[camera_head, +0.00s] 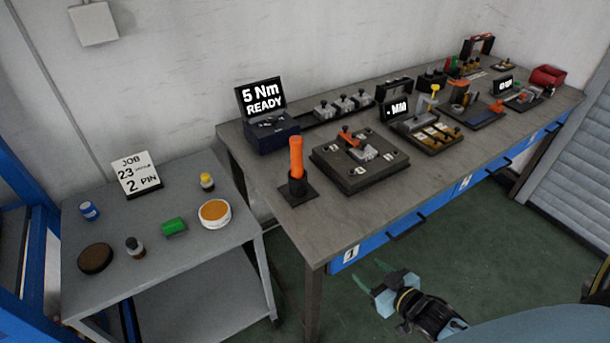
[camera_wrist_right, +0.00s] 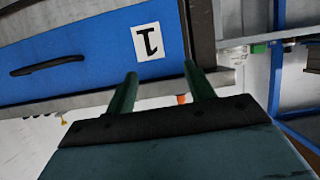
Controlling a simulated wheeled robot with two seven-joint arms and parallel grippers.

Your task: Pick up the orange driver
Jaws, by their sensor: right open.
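The orange driver (camera_head: 296,157) stands upright in a black holder (camera_head: 298,189) at the near left corner of the workbench. In the right wrist view a small orange bit (camera_wrist_right: 181,99) shows between the fingers past the bench edge; I cannot be sure it is the driver. My right gripper (camera_head: 369,276) is open and empty, in front of the bench and below its top, to the right of and nearer than the driver. Its two green fingers (camera_wrist_right: 160,95) stand apart in the right wrist view. My left gripper is not in view.
The workbench (camera_head: 330,227) has blue drawers (camera_head: 363,252) below its front edge. A dark fixture plate (camera_head: 355,180) lies right of the driver, and a "5 Nm READY" box (camera_head: 270,136) stands behind it. A lower grey table (camera_head: 200,255) with several small containers is at left.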

